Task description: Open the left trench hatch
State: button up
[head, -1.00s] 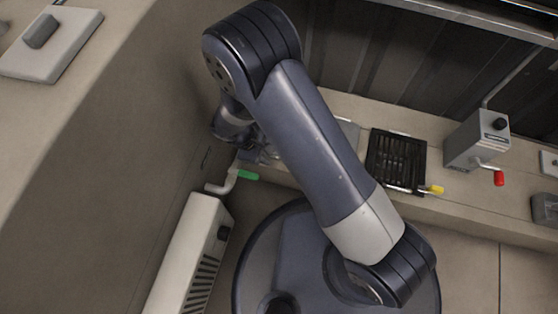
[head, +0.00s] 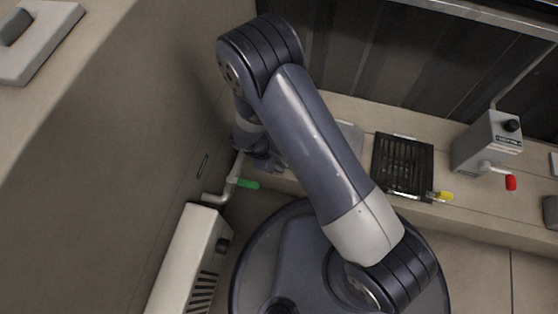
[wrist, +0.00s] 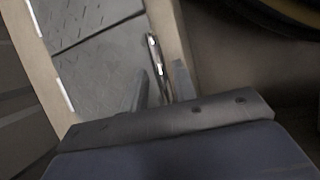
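In the wrist view, grey hatch plates (wrist: 100,65) lie in a tan ledge, with a dark seam between two of them. A thin bar handle (wrist: 153,48) runs along the plates' right edge. My gripper (wrist: 162,84) is open, its two fingers apart near the lower end of this bar. The bar's lower end appears between the fingers; contact cannot be told. In the head view, a grey plate (head: 351,136) shows beside my arm, mostly hidden behind it. My gripper's fingers cannot be made out there.
A black grating (head: 403,163) with a yellow-tipped handle sits in the ledge. Right of it stands a grey box (head: 488,142) with a red-tipped lever. A green-tipped lever (head: 247,184) and a pale heater (head: 190,262) are close to my arm's far end.

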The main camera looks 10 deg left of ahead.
grip_shut()
jog(key=shift+r, duration=0.1)
jog(key=shift+w+r+p, duration=0.1)
jog(key=shift+r+p, duration=0.25)
jog(key=shift+p, duration=0.1)
jog(key=w+d+r+g+p, duration=0.1)
jog(key=w+r+p, duration=1)
jog(key=w+r, duration=0.45)
jog(key=w+d+r, duration=0.1)
jog(key=w+r, duration=0.1)
jog(key=w, duration=0.8)
jog(key=shift+g, duration=0.3)
jog(key=shift+r, duration=0.1)
